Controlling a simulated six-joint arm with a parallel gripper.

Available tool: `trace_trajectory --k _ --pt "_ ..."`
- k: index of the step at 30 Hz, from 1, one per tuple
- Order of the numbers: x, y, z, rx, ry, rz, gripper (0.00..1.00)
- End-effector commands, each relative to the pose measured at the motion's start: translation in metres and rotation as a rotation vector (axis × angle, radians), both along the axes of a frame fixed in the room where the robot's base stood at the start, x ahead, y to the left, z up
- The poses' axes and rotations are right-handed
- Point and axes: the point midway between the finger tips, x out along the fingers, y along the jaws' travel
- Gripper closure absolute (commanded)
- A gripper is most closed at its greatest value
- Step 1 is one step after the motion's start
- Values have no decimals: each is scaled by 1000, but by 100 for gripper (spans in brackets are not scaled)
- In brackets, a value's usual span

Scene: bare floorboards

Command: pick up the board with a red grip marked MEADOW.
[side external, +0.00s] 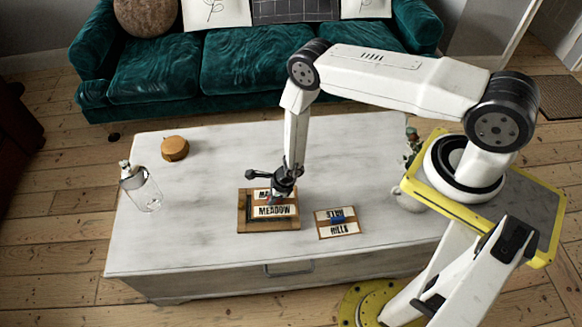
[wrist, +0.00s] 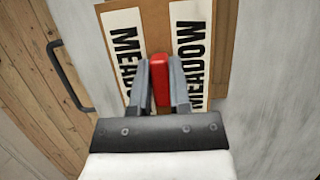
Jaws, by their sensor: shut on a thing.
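The MEADOW board (side external: 272,211) shows in the side view near the middle of the white table, over a wooden tray or frame (side external: 243,222). I cannot tell whether it rests in the frame or is slightly raised. In the wrist view its two white MEADOW labels (wrist: 190,40) lie on either side of a red grip (wrist: 159,82). My gripper (wrist: 160,88) is shut on the red grip, one finger on each side. In the side view my gripper (side external: 272,192) is over the board and hides part of it and the grip.
A second board with a blue grip, marked HILLS (side external: 338,229), lies just to the right. A glass bottle (side external: 142,190) and a round wooden thing (side external: 175,148) are at the table's left. A white vase (side external: 410,197) is at the right. A green sofa (side external: 250,60) stands behind.

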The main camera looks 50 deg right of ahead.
Motion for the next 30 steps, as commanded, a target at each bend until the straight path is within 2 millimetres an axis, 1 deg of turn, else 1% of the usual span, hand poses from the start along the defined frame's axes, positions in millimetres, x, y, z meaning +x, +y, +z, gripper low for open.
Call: trace_trajectory --k 1,7,18,24,30 --pt "-4 -1 6 -1 0 -1 100" --pt "-21 -3 27 -1 0 0 100" --pt "-76 -9 50 -1 2 -1 100" --pt "-97 -12 59 -1 0 -1 100" --pt "-108 -13 64 -1 -1 0 100"
